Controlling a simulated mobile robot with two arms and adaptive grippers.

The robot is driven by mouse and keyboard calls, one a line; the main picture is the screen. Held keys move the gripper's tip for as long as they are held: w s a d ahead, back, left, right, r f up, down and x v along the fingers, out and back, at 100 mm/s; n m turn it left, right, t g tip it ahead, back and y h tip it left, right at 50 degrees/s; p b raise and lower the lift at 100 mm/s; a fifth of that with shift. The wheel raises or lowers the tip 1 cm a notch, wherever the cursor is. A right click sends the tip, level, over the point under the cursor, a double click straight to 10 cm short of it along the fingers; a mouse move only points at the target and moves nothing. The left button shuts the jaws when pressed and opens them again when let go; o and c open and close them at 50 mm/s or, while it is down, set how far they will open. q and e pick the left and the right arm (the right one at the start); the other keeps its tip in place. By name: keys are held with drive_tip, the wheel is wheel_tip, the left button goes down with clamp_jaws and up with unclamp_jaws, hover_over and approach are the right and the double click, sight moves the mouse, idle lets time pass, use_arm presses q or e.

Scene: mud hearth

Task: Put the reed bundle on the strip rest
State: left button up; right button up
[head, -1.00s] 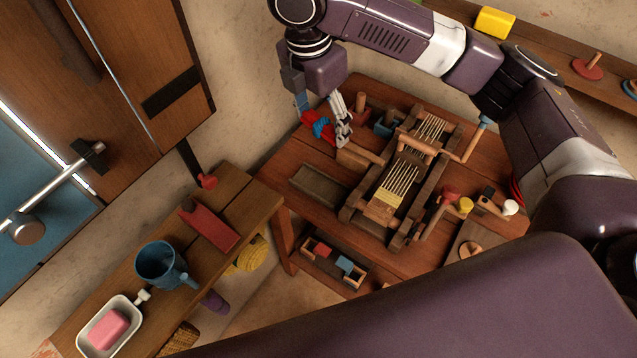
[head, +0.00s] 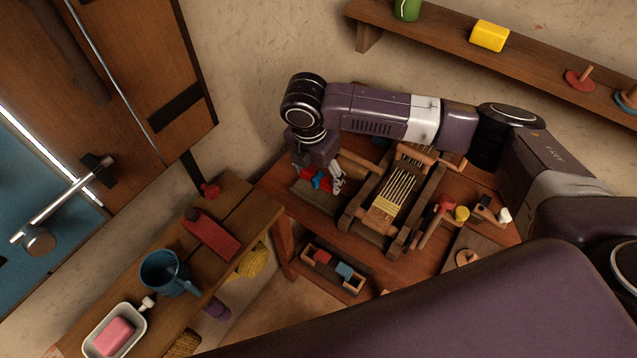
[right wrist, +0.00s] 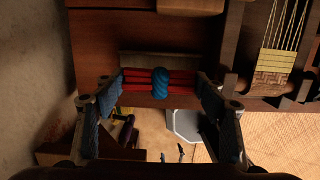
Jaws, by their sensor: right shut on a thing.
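The reed bundle is a set of red sticks with a blue band; it shows in the head view (head: 319,181) and the right wrist view (right wrist: 160,84). My right gripper (head: 324,182) is shut on it, with one finger at each end in the right wrist view (right wrist: 160,92). The strip rest looks to be the shallow dark tray (head: 314,202) left of the loom. The bundle hangs over it in the head view and partly hides it; in the wrist view the tray edge (right wrist: 165,58) shows behind the bundle. I cannot tell whether they touch. My left gripper is not in view.
The loom (head: 394,200) with pale threads stands just right of the tray. Small tools, including a yellow spool (head: 462,213), lie right of it. A lower shelf box (head: 334,267) holds red and blue blocks. A bench with a blue mug (head: 165,272) is at left.

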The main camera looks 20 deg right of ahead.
sight(319, 194)
drive_tip(key=shift+f, duration=2.2)
drive_tip(key=o, duration=1.1)
drive_tip(key=shift+f, duration=0.1)
drive_tip(key=r, duration=0.4)
drive_tip(key=a+r+b, duration=0.1)
drive_tip(key=r, duration=0.3)
drive_tip(key=s+r, duration=0.1)
drive_tip(key=r, duration=0.3)
drive_tip(key=shift+a+r, duration=0.1)
drive_tip(key=shift+a, duration=0.1)
